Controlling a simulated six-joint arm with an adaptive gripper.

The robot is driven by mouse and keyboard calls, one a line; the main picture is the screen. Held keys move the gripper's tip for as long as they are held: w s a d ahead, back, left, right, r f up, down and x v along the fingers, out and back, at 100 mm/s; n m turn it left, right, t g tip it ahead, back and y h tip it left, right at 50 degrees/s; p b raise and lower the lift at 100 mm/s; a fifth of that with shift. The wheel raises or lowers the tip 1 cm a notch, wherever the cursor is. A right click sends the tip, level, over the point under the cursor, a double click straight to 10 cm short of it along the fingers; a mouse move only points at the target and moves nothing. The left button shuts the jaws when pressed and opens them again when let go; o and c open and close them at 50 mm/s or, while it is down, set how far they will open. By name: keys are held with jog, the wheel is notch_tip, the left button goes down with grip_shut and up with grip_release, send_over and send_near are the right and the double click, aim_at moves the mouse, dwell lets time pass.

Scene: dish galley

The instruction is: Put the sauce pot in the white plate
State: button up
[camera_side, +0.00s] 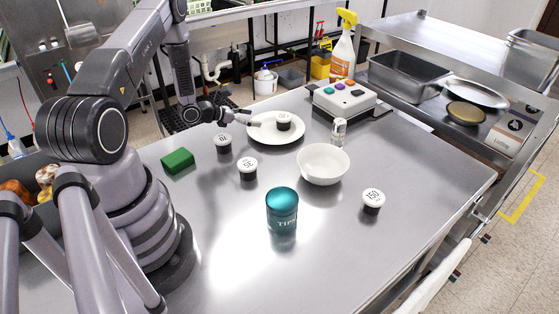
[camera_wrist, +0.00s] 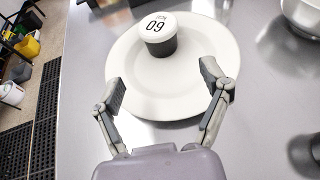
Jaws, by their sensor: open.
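A sauce pot (camera_side: 283,121), a small black cup with a white lid, stands upright on the white plate (camera_side: 262,135) at the back of the table. In the wrist view the pot (camera_wrist: 158,38) is marked "09" and sits towards the far side of the plate (camera_wrist: 215,55). More pots of the same kind stand on the table: one (camera_side: 223,144) left of the plate, one (camera_side: 247,169) nearer the front, and one (camera_side: 373,201) at the right. My gripper (camera_wrist: 162,85) is open and empty over the near part of the plate, apart from the pot.
A white bowl (camera_side: 323,166) stands right of centre with a small shaker (camera_side: 339,132) behind it. A teal tip jar (camera_side: 282,212) stands in front. A green block (camera_side: 178,161) lies at the left. A button box (camera_side: 343,101) and spray bottle (camera_side: 343,52) stand behind.

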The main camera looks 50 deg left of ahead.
jog(key=shift+s+r, duration=0.25)
jog(key=shift+r, duration=0.1)
jog(key=w+d+r+m+g+h, duration=0.25)
jog(key=d+r+m+h, duration=0.35)
jog(key=d+r+m, duration=0.75)
jog(key=s+d+r+m+g, duration=0.7)
jog(key=s+d+r, duration=0.25)
jog(key=r, duration=0.35)
jog(key=s+r+m+t+y, duration=0.1)
jog(key=s+r+m+y, duration=0.3)
jog(key=s+m, duration=0.3)
jog(key=s+r+m+t+y, duration=0.1)
jog(key=s+r+m+y, duration=0.3)
jog(key=s, duration=0.8)
jog(key=r+m, duration=0.1)
jog(key=m, duration=0.1)
jog(key=shift+d+m+y, duration=0.15)
jog(key=shift+m+y, duration=0.2)
jog(key=shift+y, duration=0.05)
